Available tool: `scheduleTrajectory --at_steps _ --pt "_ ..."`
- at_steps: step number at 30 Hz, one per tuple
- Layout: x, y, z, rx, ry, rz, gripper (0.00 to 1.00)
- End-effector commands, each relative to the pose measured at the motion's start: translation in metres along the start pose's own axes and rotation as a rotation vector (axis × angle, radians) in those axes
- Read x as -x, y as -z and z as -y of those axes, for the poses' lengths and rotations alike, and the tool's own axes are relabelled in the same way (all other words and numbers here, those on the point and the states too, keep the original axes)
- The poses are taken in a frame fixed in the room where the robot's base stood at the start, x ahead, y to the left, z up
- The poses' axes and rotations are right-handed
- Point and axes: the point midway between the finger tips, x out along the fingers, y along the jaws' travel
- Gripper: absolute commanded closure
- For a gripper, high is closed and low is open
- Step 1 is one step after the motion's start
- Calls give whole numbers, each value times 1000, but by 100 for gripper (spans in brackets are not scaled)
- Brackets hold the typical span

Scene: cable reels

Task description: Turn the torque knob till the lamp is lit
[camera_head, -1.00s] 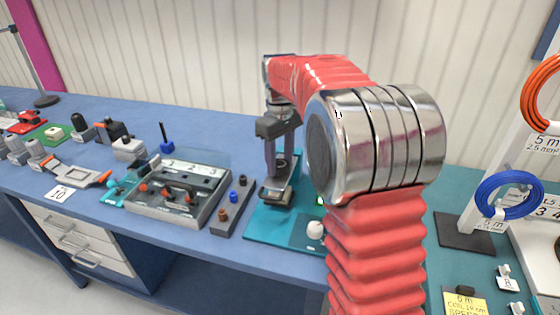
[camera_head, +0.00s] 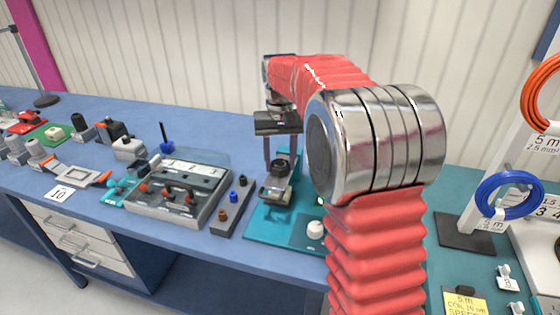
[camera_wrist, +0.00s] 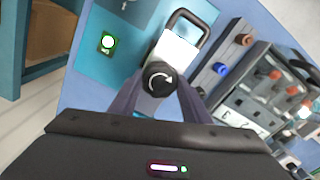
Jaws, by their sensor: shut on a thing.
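The torque knob is black with a white curved arrow on its top, in the wrist view (camera_wrist: 160,80). It stands at one end of a pale plate with a dark handle, and shows in the head view (camera_head: 280,166). My gripper (camera_wrist: 160,92) is over it from above, with one finger on each side, shut on the knob. A white round dome (camera_head: 315,229) sits on the teal board (camera_head: 290,232). In the wrist view, a bright white round lamp (camera_wrist: 107,42) sits on a green square. I cannot tell for sure whether it is lit.
A dark strip with coloured knobs (camera_head: 232,205) and a grey instrument box (camera_head: 180,190) stand left of the board. Blue cable (camera_head: 510,194) hangs on a stand at the right. My arm hides the board's right side. The table's front edge is close to the board.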

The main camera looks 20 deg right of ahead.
Motion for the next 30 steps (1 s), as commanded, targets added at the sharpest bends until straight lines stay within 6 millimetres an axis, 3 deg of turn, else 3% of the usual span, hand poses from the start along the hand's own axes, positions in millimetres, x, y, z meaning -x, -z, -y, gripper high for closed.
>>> scheduleTrajectory --at_steps 11,12,18,30 --pt "1 1 0 -5 0 -4 80" --pt "1 1 0 -5 0 -4 55" --pt "1 0 0 -5 0 -2 41" --pt "5 0 0 -4 0 -2 38"
